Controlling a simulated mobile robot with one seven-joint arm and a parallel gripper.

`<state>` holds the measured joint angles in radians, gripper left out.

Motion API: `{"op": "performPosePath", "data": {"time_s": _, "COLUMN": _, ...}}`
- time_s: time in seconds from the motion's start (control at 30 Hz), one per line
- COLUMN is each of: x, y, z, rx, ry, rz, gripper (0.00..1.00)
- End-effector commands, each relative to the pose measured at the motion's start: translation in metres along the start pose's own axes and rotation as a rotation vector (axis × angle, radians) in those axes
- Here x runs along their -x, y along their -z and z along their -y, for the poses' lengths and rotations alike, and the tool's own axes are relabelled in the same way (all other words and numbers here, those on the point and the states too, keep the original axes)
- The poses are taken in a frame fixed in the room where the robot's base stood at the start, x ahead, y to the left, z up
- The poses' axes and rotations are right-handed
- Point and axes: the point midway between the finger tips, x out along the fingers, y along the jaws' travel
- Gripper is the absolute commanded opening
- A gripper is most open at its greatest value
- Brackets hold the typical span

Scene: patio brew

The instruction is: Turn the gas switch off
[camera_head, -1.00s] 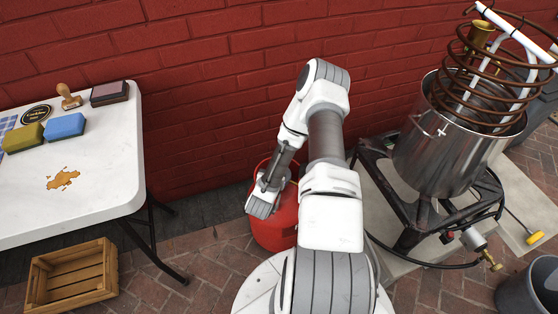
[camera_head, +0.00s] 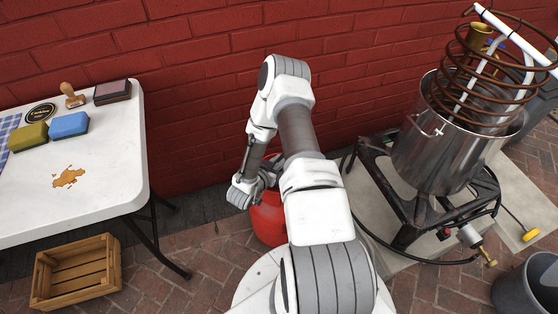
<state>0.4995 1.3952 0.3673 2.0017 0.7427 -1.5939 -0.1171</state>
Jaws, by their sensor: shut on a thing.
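A red gas cylinder (camera_head: 268,222) stands on the bricks by the wall, partly hidden behind my arm. My gripper (camera_head: 264,181) is at the top of the cylinder, with its white hand to the left and its fingers toward the cylinder's top. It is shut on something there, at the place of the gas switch. The switch itself is hidden by the hand and arm, so its turn angle cannot be seen.
A steel pot (camera_head: 435,150) with a copper coil stands on a black burner stand (camera_head: 405,208) at right; a hose runs from it. A white table (camera_head: 100,180) is at left, a wooden crate (camera_head: 78,272) below it. A grey bucket (camera_head: 528,285) is at lower right.

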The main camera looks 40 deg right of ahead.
Motion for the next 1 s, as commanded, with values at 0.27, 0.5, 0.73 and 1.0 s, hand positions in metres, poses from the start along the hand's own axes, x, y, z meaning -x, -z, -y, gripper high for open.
{"op": "performPosePath", "data": {"time_s": 0.27, "x": -0.001, "y": 0.002, "z": 0.001, "rx": -0.002, "ry": 0.001, "rz": -0.005, "gripper": 0.47}}
{"op": "performPosePath", "data": {"time_s": 0.5, "x": 0.000, "y": 0.001, "z": 0.000, "rx": 0.000, "ry": 0.001, "rz": -0.003, "gripper": 0.47}}
{"op": "performPosePath", "data": {"time_s": 0.73, "x": 0.023, "y": 0.002, "z": 0.001, "rx": 0.002, "ry": 0.004, "rz": 0.000, "gripper": 0.47}}
{"op": "performPosePath", "data": {"time_s": 1.0, "x": 0.088, "y": 0.003, "z": 0.002, "rx": 0.004, "ry": 0.006, "rz": -0.002, "gripper": 0.47}}
